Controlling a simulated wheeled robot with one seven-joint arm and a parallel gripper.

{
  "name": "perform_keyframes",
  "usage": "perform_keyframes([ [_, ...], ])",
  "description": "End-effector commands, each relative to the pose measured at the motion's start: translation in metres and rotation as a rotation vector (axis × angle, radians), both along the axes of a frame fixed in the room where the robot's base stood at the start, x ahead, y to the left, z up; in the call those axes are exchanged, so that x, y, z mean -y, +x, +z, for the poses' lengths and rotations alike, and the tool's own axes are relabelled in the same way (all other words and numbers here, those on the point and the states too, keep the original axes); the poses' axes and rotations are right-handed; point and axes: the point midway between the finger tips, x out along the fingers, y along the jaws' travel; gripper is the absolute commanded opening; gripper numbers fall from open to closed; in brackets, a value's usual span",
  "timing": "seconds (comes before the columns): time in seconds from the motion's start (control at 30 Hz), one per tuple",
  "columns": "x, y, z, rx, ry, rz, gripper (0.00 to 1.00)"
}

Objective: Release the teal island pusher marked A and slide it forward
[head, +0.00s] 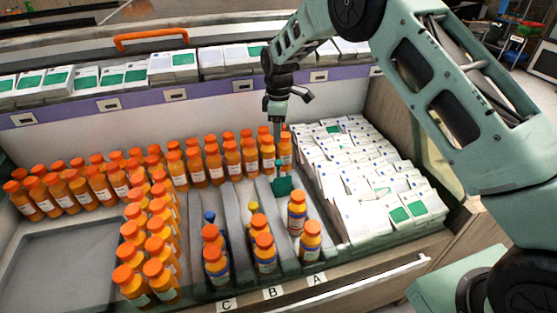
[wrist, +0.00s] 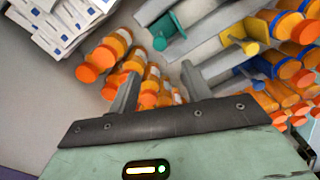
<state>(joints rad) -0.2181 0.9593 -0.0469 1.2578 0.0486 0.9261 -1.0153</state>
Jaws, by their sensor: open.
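The teal pusher (head: 283,185) stands in lane A behind its orange-capped bottles in the head view. It also shows in the wrist view (wrist: 167,34), at the upper middle, beyond my fingertips. My gripper (head: 277,145) points down just above and behind the teal pusher. In the wrist view, my gripper (wrist: 157,85) is open, with its two fingers spread and the pusher not between them. Orange-capped bottles (wrist: 152,72) show past the gap between the fingers. The label A (head: 316,279) is on the front edge. The head view does not show whether my fingers touch the pusher.
The yellow pusher (head: 253,207) is in lane B and the blue pusher (head: 209,217) in lane C, with bottles in front. Rows of bottles (head: 196,166) stand behind and left. White boxes (head: 365,170) fill the right side. An empty grey tray area (head: 65,260) is at left.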

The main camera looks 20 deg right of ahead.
Motion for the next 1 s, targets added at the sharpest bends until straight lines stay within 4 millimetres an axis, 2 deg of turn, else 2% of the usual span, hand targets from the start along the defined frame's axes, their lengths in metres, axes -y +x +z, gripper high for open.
perform_keyframes([
  [0.17,0.001,0.0,-0.018,-0.002,-0.002,0.003,0.49],
  [0.6,0.0,0.0,-0.099,-0.002,-0.001,0.002,0.49],
  [0.8,0.0,0.0,-0.116,0.001,-0.001,0.001,0.49],
  [1.0,0.0,0.0,-0.119,0.001,0.0,0.001,0.49],
])
